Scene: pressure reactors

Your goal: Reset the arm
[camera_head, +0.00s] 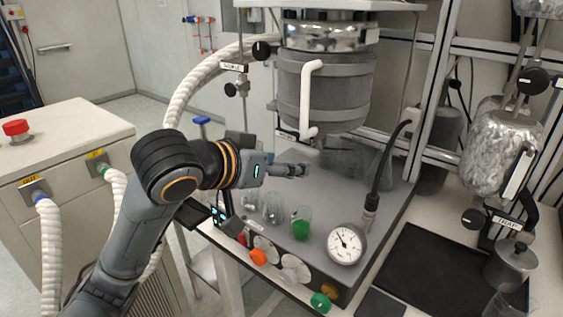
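My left arm (135,235) comes in from the lower left, bends at a dark elbow-like joint, and reaches right across the front of the reactor bench. My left gripper (301,170) points right, above the grey bench top and just below the dark reactor vessel (322,90). It is small and seen from the side, so I cannot tell whether its fingers are open or shut. No held object can be made out. My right gripper is not in view.
Several small glass vessels, one with green contents (301,228), stand below the gripper. A pressure gauge (345,246) and coloured knobs line the bench front. A white handle (307,95) hangs by the vessel. A cabinet (65,140) with hoses and a red button stands left.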

